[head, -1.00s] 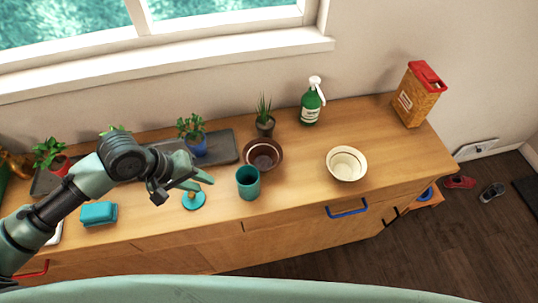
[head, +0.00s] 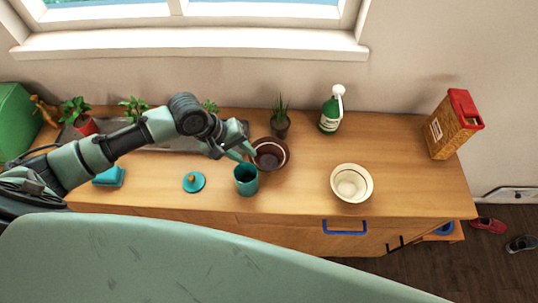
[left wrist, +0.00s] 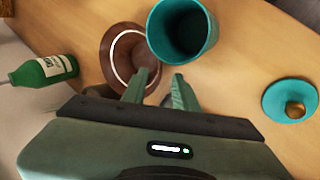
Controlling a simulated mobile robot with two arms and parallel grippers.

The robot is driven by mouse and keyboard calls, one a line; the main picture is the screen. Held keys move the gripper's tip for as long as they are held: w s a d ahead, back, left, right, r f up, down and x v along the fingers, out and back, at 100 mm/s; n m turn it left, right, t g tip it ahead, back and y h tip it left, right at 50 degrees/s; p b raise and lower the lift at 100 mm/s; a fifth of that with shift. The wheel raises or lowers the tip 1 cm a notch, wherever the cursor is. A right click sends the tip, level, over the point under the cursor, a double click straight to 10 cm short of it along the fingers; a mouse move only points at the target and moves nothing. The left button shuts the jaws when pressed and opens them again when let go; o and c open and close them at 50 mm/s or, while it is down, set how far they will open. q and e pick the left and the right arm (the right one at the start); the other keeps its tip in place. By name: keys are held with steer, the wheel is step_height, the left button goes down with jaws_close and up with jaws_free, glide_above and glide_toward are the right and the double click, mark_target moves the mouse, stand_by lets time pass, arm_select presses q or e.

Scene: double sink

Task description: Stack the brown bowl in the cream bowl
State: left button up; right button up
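The brown bowl (head: 270,155) stands on the wooden counter, just behind and right of a teal cup (head: 246,180). The cream bowl (head: 351,183) stands upright and empty farther right. My left gripper (head: 247,152) is at the left edge of the brown bowl, above the cup's back rim. In the left wrist view the gripper (left wrist: 160,90) is open with nothing held. One finger overlaps the brown bowl (left wrist: 120,58) and the other is beside its rim near the cup; I cannot tell if they touch. My right gripper is not in view.
A teal lid (head: 194,182) and a blue sponge (head: 109,177) lie left of the cup. A potted plant (head: 280,128) and a green spray bottle (head: 331,113) stand behind. An orange box (head: 453,128) is at the far right. Counter around the cream bowl is clear.

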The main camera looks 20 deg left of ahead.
arm_select(q)
steer(key=shift+w+d+f, duration=0.25)
steer(key=shift+d+f, duration=0.15)
steer(key=shift+f, duration=0.15)
steer(key=shift+w+d+f, duration=0.1)
steer(key=shift+d+f, duration=0.05)
steer(key=shift+f, duration=0.3)
jaws_close()
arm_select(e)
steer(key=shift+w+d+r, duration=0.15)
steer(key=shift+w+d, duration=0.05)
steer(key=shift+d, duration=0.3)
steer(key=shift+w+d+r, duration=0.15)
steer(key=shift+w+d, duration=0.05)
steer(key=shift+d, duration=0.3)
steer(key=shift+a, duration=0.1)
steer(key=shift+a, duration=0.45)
